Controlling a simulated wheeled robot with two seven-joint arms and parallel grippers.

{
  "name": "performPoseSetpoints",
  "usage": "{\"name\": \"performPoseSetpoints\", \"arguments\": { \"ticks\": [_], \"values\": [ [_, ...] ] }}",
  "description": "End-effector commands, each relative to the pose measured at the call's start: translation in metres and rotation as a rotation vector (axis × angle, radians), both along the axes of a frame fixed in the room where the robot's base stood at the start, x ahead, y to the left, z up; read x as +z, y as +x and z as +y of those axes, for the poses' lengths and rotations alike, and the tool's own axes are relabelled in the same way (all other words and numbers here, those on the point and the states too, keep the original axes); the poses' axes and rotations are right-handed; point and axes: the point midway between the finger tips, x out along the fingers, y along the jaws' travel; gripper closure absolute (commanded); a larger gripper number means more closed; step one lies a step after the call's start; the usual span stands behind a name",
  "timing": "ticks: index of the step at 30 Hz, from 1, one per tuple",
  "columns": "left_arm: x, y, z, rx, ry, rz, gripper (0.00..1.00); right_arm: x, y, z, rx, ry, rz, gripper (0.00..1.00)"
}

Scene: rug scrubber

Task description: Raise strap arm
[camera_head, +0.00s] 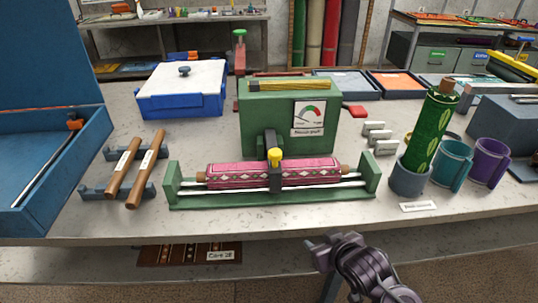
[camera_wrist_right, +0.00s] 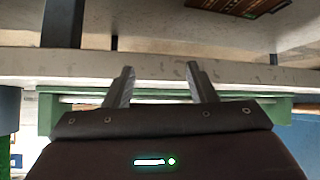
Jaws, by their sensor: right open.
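The strap arm (camera_head: 275,180) is dark with a yellow knob (camera_head: 274,156) on it. It lies down across the front of a pink patterned rug roll (camera_head: 232,174). The roll rests in a green cradle (camera_head: 216,201) in front of the green scrubber box (camera_head: 262,112), which has a dial. My right gripper (camera_head: 322,246) is in front of the table edge, below and to the right of the strap arm and apart from it. In the right wrist view its two fingers (camera_wrist_right: 162,85) are spread with nothing between them. My left gripper is not in view.
A green rug roll (camera_head: 428,130) stands in a grey cup (camera_head: 408,181) at right, beside teal (camera_head: 452,164) and purple (camera_head: 489,161) mugs. Two wooden rods (camera_head: 145,170) lie on a rack at left, near a blue open box (camera_head: 60,150). The table front (camera_head: 300,222) is mostly clear.

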Motion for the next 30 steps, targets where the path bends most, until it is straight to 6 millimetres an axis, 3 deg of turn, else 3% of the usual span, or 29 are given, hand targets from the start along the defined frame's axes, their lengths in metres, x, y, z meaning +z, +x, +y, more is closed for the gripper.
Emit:
{"name": "performPoseSetpoints", "arguments": {
  "ticks": [2, 11, 18, 24, 30],
  "values": [
    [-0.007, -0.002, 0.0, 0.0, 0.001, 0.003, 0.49, 0.021, 0.0, 0.003, 0.012, -0.001, -0.045, 0.49],
    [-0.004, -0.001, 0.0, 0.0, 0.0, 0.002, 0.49, 0.061, 0.058, 0.028, 0.151, 0.107, -0.286, 0.49],
    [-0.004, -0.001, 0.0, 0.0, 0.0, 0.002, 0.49, 0.112, 0.096, 0.05, 0.347, 0.266, -0.486, 0.49],
    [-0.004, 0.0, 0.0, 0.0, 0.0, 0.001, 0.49, 0.146, 0.106, 0.059, 0.49, 0.396, -0.569, 0.49],
    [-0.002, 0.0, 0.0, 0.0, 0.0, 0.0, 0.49, 0.154, 0.115, 0.069, 0.52, 0.43, -0.581, 0.49]
  ]
}}
